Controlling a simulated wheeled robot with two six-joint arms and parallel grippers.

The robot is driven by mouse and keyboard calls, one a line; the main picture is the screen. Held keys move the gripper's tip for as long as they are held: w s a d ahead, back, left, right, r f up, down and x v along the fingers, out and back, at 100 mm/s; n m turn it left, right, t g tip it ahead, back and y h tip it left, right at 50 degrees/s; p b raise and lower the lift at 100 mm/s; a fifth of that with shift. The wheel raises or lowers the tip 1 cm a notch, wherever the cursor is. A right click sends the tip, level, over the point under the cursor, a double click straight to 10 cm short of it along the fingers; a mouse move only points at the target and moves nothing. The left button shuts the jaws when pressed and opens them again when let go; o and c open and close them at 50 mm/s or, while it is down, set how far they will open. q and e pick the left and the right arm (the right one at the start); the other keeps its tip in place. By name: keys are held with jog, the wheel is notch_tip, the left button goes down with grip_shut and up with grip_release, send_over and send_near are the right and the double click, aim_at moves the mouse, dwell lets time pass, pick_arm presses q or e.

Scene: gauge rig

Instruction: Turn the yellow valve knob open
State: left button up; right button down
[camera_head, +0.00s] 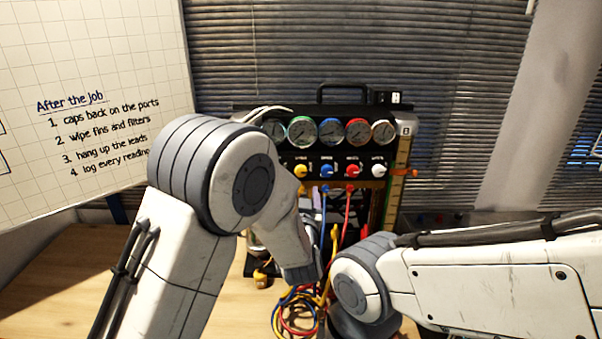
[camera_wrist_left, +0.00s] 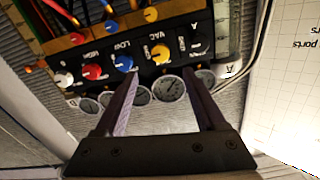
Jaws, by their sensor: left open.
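My left gripper (camera_wrist_left: 160,73) is open and empty. Its two dark fingers point at the panel, with the yellow knob framed between the tips and seemingly a little beyond them. I cannot tell any contact. In the head view my left arm hides most of that gripper. My right arm shows at lower right, its gripper out of sight.
A blue knob (camera_head: 327,171), a red knob (camera_head: 353,170) and a white knob (camera_head: 378,170) stand beside the yellow one, below a row of gauges (camera_head: 357,132). Coloured hoses (camera_head: 296,314) hang and coil on the wooden table (camera_head: 50,300). A whiteboard (camera_head: 90,60) stands left.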

aim_at(301, 172)
pick_arm(q)
jog(key=w+p, duration=0.4)
jog(key=w, duration=0.4)
jog(key=shift+w+a+r, duration=0.1)
jog(key=shift+w+r, duration=0.05)
jog(key=shift+w, duration=0.15)
jog(key=shift+w+p, duration=0.35)
jog(key=shift+w, duration=0.25)
grip_shut()
jog(key=shift+f, duration=0.2)
